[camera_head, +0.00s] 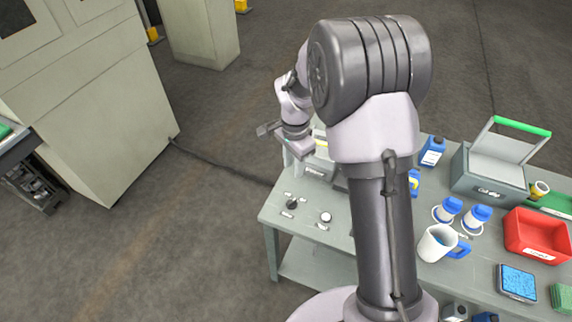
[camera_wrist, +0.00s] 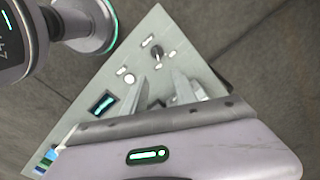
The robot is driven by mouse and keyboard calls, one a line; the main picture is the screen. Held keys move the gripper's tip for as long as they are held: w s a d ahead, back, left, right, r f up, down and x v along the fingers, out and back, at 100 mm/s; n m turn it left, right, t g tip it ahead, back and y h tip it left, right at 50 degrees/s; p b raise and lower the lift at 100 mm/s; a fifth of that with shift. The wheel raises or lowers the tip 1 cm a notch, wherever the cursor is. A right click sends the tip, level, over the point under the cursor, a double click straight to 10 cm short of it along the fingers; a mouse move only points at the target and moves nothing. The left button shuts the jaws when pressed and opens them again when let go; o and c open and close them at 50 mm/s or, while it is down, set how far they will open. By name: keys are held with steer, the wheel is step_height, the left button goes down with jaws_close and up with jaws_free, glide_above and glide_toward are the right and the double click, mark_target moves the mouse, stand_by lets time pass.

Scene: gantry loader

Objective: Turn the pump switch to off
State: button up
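Two round controls sit at the near left corner of the grey bench: a black knob (camera_head: 292,204) with a pointer shape and a white knob (camera_head: 326,217). In the wrist view the black knob (camera_wrist: 157,52) and white knob (camera_wrist: 129,79) lie beyond my fingers. Small white labels surround them, too small to read, so I cannot tell which is the pump switch or its setting. My gripper (camera_head: 268,129) is above the bench's left end, apart from both knobs. In the wrist view my gripper (camera_wrist: 163,86) shows two spread fingers with nothing between them.
The grey bench (camera_head: 325,262) holds a white mug (camera_head: 437,243), a red bin (camera_head: 538,235), blue-capped bottles, a blue tray (camera_head: 517,283) and a grey box (camera_head: 488,178) with a green-edged lid. A large beige cabinet (camera_head: 95,105) stands left, with open floor between.

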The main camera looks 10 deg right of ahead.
mark_target(293, 200)
steer(key=f+b, duration=0.1)
steer(key=f, duration=0.4)
steer(key=f+b, duration=0.2)
steer(key=f, duration=0.4)
steer(key=f+b, duration=0.2)
steer(key=f, duration=0.3)
steer(key=shift+s+f, duration=0.2)
steer(key=shift+s, duration=0.15)
jaws_close()
